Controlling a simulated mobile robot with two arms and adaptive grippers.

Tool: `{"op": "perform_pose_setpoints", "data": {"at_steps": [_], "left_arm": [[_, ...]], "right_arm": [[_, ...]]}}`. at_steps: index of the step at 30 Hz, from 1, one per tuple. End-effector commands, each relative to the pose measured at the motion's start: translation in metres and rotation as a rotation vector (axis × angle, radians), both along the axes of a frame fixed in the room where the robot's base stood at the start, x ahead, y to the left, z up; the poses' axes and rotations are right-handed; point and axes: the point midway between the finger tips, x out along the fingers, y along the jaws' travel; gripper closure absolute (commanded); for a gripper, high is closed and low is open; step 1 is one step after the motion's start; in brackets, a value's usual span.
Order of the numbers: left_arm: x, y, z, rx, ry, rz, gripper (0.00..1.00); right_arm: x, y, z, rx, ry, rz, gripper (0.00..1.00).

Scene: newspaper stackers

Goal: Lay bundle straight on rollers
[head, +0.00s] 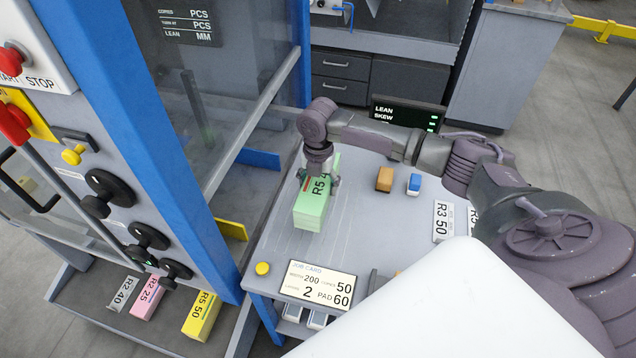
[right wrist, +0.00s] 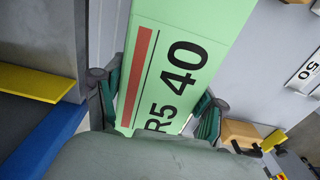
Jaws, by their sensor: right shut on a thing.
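The green bundle (head: 310,214), marked R5 and 40 with a red stripe, is at the left part of the grey table. My right gripper (head: 319,180) is shut on its far part, fingers on both sides. In the right wrist view the green bundle (right wrist: 185,45) lies between the two dark green finger pads, and its near end is hidden behind the gripper body. I cannot tell whether the bundle rests on the table or hangs just above it. No rollers can be made out. My left gripper is not in view.
A job card (head: 318,283) stands in front. The blue machine frame (head: 165,150) rises at left. A LEAN/SKEW display (head: 408,115) stands behind.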

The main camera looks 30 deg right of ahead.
Motion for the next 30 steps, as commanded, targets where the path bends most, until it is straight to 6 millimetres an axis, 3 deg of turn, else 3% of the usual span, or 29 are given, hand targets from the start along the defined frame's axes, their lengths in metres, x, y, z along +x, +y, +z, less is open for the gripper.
{"op": "perform_pose_setpoints", "data": {"at_steps": [4,21,30], "left_arm": [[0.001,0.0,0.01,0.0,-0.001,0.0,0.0],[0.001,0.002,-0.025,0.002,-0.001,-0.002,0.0],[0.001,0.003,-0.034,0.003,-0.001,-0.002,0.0]], "right_arm": [[0.001,0.0,0.004,0.001,-0.003,-0.002,0.99],[0.001,0.0,-0.058,0.001,-0.004,-0.001,0.99],[0.001,0.0,-0.074,0.002,-0.004,-0.001,0.99]]}}
